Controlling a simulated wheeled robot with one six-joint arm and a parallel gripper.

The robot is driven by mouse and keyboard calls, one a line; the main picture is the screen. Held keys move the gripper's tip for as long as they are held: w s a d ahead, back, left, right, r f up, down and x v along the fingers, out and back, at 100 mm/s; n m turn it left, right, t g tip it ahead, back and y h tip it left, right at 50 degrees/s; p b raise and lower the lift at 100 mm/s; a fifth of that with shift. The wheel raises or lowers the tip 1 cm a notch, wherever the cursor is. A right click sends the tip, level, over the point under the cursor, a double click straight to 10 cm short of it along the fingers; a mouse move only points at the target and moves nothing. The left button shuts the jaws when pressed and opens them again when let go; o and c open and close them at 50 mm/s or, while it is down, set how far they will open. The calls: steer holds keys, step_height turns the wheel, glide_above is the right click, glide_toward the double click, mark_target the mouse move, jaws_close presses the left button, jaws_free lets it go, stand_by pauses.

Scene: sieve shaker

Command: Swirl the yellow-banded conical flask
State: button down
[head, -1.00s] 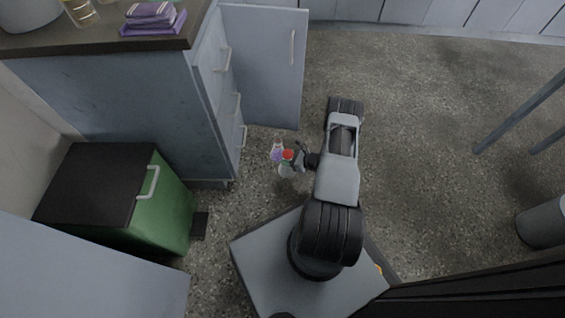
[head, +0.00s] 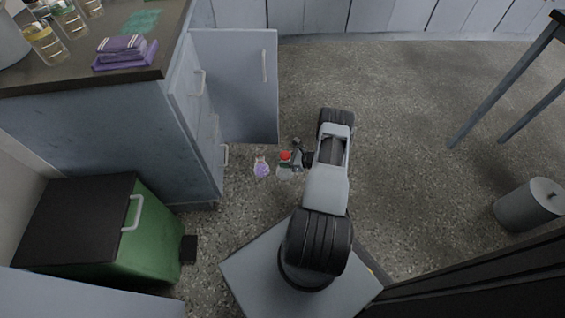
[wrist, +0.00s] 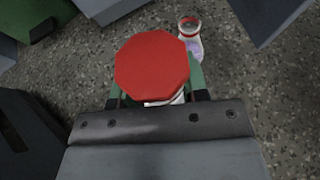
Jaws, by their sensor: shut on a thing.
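My gripper (wrist: 155,102) is shut on a red-capped bottle (head: 285,168). The bottle is clear or pale in the head view, and its red cap (wrist: 152,68) hides most of its body in the wrist view. A small flask with purple contents (head: 262,168) is just left of the bottle in the head view, apart from it, seemingly on the floor. It also shows beyond the cap in the wrist view (wrist: 190,42), with a red and white neck. I cannot make out a yellow band on either.
A cabinet door (head: 240,85) stands open. A green bin (head: 150,240) is at lower left, a grey bin (head: 530,205) at right. The floor at centre right is clear.

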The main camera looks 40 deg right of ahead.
mark_target(286, 154)
steer(key=shift+d+r+p, duration=0.25)
steer(key=shift+r+p, duration=0.05)
steer(key=shift+r, duration=0.25)
steer(key=shift+d+r+p, duration=0.1)
steer(key=shift+r+p, duration=1.3)
steer(key=shift+r, duration=0.7)
